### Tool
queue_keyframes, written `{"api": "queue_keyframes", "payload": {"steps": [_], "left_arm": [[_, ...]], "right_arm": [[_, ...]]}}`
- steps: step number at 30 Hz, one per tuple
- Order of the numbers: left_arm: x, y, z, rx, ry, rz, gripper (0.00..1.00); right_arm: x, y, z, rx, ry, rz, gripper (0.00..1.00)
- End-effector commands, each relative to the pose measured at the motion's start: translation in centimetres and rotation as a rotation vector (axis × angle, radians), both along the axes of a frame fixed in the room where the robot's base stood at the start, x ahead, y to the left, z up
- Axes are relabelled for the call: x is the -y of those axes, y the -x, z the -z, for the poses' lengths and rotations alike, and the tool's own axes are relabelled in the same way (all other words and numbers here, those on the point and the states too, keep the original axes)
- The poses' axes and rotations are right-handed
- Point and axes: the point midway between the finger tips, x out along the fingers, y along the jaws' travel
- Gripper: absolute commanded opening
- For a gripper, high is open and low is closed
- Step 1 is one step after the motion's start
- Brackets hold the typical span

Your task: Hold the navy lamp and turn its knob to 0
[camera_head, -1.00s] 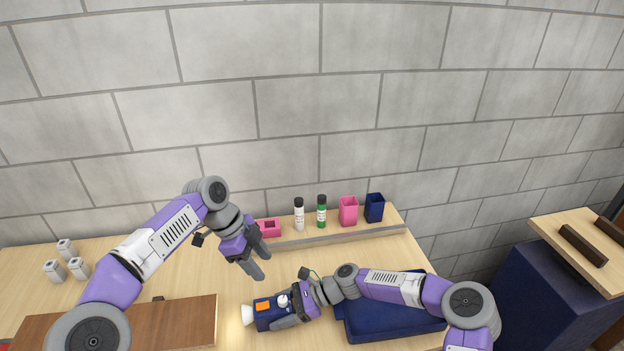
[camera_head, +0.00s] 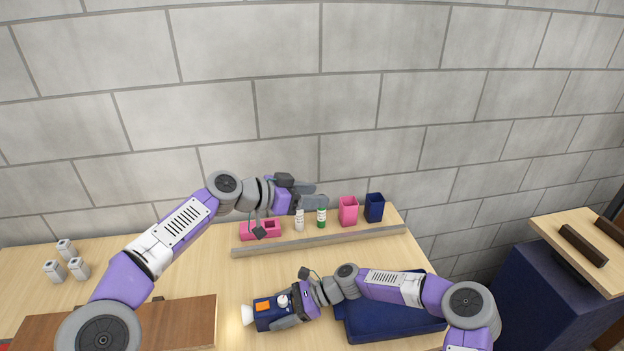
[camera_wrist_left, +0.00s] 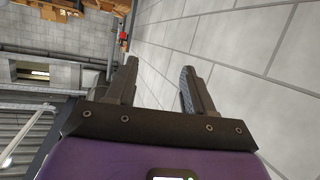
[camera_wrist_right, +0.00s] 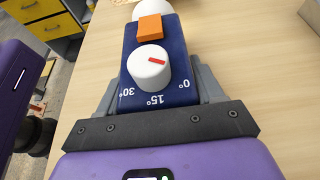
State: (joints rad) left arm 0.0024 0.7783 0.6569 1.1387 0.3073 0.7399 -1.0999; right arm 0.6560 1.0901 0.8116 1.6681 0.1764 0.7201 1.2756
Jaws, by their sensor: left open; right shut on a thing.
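The navy lamp (camera_head: 266,322) lies above the table's front middle, with a pale lens end (camera_head: 246,315) at left and an orange block (camera_wrist_right: 150,27) on top. My right gripper (camera_head: 288,321) is shut on its body; the fingers flank it in the right wrist view (camera_wrist_right: 155,90). The white knob (camera_wrist_right: 151,68) faces up, clear of the fingers. Its red mark points right and slightly down, roughly toward the 0° side; exact alignment is unclear. Printed 30°, 15° and 0° run left to right.
A brown board (camera_head: 180,322) is at left.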

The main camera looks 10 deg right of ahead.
Motion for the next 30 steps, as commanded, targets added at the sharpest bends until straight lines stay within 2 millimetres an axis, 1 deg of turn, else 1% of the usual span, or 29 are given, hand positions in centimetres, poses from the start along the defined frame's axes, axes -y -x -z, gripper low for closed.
{"api": "queue_keyframes", "payload": {"steps": [3,9,22,23,27,28,30], "left_arm": [[0.5,-0.9,-1.4,-0.038,0.085,-0.068,0.53],[0.7,-1.9,-2.7,-0.076,0.162,-0.134,0.53],[0.7,-2.0,-2.9,-0.083,0.174,-0.145,0.53],[0.7,-2.0,-2.9,-0.083,0.174,-0.145,0.53],[0.7,-2.0,-2.9,-0.082,0.173,-0.145,0.53],[0.7,-2.0,-2.9,-0.082,0.173,-0.145,0.53],[0.7,-2.0,-2.9,-0.082,0.173,-0.145,0.53]], "right_arm": [[0.0,0.0,0.0,0.0,0.0,0.0,0.28],[0.0,0.0,0.0,0.0,0.0,0.0,0.28],[0.0,0.0,0.0,0.0,0.0,0.0,0.28],[0.0,0.0,0.0,0.0,0.0,0.0,0.71],[0.0,0.0,0.0,0.0,0.0,0.0,0.92],[0.0,0.0,0.0,0.0,0.0,0.0,0.96],[0.0,0.0,0.0,0.0,0.0,0.0,0.96]]}}
